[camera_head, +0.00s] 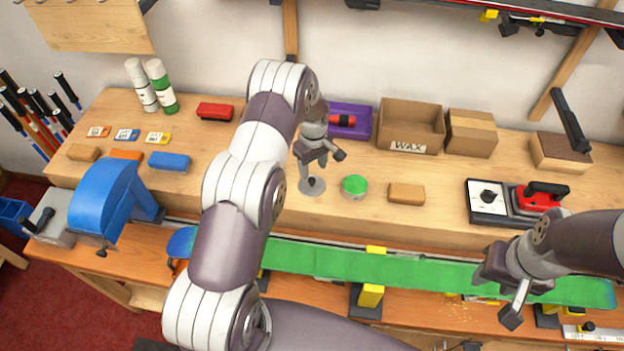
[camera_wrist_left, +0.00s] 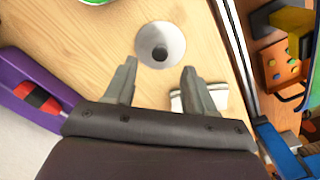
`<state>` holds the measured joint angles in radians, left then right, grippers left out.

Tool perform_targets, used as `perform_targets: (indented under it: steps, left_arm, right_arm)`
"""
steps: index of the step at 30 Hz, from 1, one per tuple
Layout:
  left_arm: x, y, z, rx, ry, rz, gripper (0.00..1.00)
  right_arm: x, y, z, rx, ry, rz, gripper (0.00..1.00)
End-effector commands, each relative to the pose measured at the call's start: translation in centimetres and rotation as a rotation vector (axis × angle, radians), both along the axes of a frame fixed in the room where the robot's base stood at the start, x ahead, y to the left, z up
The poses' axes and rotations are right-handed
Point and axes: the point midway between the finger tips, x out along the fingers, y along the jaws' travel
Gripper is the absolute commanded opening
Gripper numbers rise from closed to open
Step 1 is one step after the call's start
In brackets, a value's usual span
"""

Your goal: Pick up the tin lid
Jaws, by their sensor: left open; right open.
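The tin lid is a light grey round disc (camera_head: 304,189) with a dark knob at its middle, lying flat on the wooden bench. It also shows in the left wrist view (camera_wrist_left: 173,36), just beyond the fingertips. My left gripper (camera_head: 322,166) is open and empty above the lid. In the left wrist view its two fingers (camera_wrist_left: 158,68) are spread, with the knob between and just ahead of their tips. My right gripper (camera_head: 499,297) is open and empty above the green belt at the right. A small tin with green contents (camera_head: 355,186) stands to the right of the lid.
Behind the lid is a purple tray (camera_head: 361,123) holding a red-handled tool. A brown block (camera_head: 406,194) lies right of the green tin. Cardboard boxes (camera_head: 411,112) stand at the back. A long green ski-like board (camera_head: 350,264) runs along the front.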

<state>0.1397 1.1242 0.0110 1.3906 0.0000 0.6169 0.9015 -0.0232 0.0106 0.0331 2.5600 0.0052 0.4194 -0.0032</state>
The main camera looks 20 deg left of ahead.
Motion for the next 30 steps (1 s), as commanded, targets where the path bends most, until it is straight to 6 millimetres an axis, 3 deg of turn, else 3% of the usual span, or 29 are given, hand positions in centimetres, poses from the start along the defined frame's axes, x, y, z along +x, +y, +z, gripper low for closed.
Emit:
perform_targets:
  steps: [7,12,18,23,30]
  left_arm:
    - [-0.2,0.5,-3.0,0.0,0.004,0.0,0.55]
    - [-0.1,0.4,-5.4,0.0,-0.001,-0.001,0.55]
    - [-0.1,0.4,-5.7,0.0,-0.001,-0.002,0.55]
    - [-0.1,0.4,-5.6,0.0,-0.001,-0.002,0.02]
    - [-0.1,0.4,-5.6,0.0,-0.001,-0.002,0.0]
  right_arm:
    - [0.0,0.0,3.5,0.0,0.0,0.0,0.43]
    - [0.0,0.0,3.8,0.0,0.0,0.0,0.43]
    - [0.0,0.0,3.6,0.0,0.001,0.0,0.43]
    - [0.0,0.0,3.6,0.0,0.0,0.0,0.43]
    - [0.0,0.0,3.6,0.0,0.0,0.0,0.43]
